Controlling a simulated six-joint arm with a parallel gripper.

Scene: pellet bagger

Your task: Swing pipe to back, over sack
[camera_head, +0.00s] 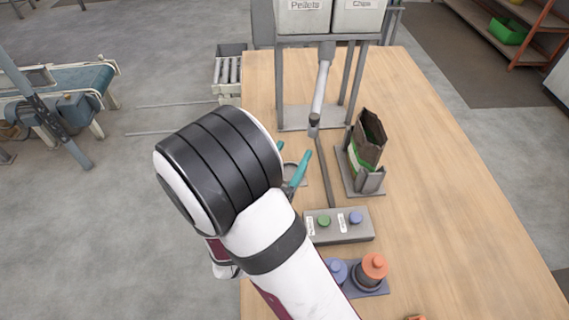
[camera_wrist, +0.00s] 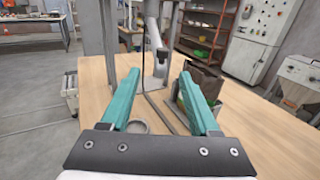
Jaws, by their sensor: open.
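The grey pipe (camera_head: 320,90) comes down from under the hoppers, and its lower end is left of the sack, not above it. The pipe also shows in the wrist view (camera_wrist: 153,35), ahead of and between my fingertips. The dark brown sack (camera_head: 370,135) with a green and white band stands with its mouth open in a grey holder (camera_head: 372,182). In the wrist view the sack (camera_wrist: 203,80) is partly hidden behind the right finger. My gripper (camera_head: 291,158) has teal fingers, is open and empty, and is nearer than the pipe's end, apart from it.
Hoppers labelled Pellets (camera_head: 305,18) and Chips (camera_head: 358,18) stand on a grey frame. A button box (camera_head: 338,236) and a lamp base (camera_head: 372,272) are nearer on the table. The table's right side is clear.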

